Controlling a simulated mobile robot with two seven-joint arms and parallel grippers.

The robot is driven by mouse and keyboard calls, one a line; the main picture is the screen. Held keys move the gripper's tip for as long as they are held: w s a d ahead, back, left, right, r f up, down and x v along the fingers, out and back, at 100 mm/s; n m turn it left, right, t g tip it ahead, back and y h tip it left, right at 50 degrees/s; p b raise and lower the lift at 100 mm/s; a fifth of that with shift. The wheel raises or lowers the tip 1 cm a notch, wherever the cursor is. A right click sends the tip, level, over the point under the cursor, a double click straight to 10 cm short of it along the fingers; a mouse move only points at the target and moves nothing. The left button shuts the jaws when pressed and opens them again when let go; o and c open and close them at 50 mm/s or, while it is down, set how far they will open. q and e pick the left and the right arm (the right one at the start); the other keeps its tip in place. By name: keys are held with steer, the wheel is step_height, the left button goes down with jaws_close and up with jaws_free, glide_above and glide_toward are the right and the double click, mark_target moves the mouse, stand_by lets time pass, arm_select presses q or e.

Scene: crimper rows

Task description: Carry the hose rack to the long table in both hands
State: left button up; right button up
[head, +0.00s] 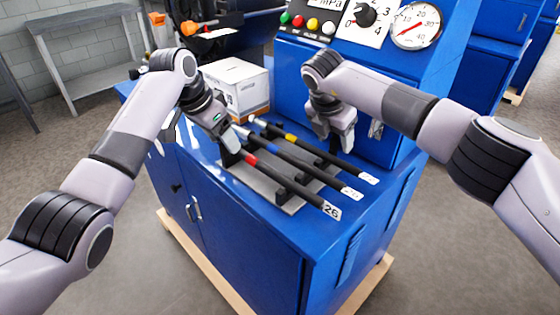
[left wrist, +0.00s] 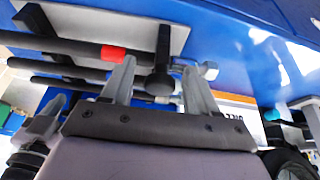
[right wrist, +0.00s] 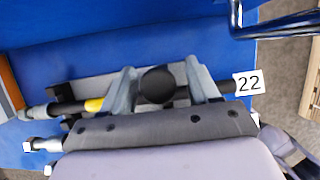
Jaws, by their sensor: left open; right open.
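The hose rack (head: 292,204) is a grey plate with black crossbars, lying on the blue cabinet top. It carries three black hoses with a red (head: 250,159), a blue (head: 271,142) and a yellow band (head: 291,138), with white number tags at their near ends. My left gripper (head: 232,146) is open at the rack's left end; in the left wrist view a black handle (left wrist: 160,78) stands between its fingers. My right gripper (head: 336,143) is open at the far side; in the right wrist view a round black knob (right wrist: 157,85) sits between its fingers. Contact is unclear.
A grey table (head: 76,19) stands at the back left, across open floor. A white and brown box (head: 236,84) sits on the cabinet (head: 245,235) just behind the rack. The blue machine panel with a gauge (head: 415,26) rises behind my right gripper.

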arm_select(q)
steer(key=shift+w+d+f, duration=0.15)
steer(key=shift+f, duration=0.3)
arm_select(e)
steer(key=shift+w+d+f, duration=0.1)
steer(key=shift+d+f, duration=0.05)
steer(key=shift+f, duration=0.35)
arm_select(q)
jaws_close()
arm_select(e)
jaws_close()
arm_select(q)
steer(key=shift+w+r, duration=0.1)
steer(key=shift+r, duration=0.15)
arm_select(e)
steer(key=shift+w+r, duration=0.1)
steer(key=shift+r, duration=0.1)
steer(key=shift+r, duration=0.1)
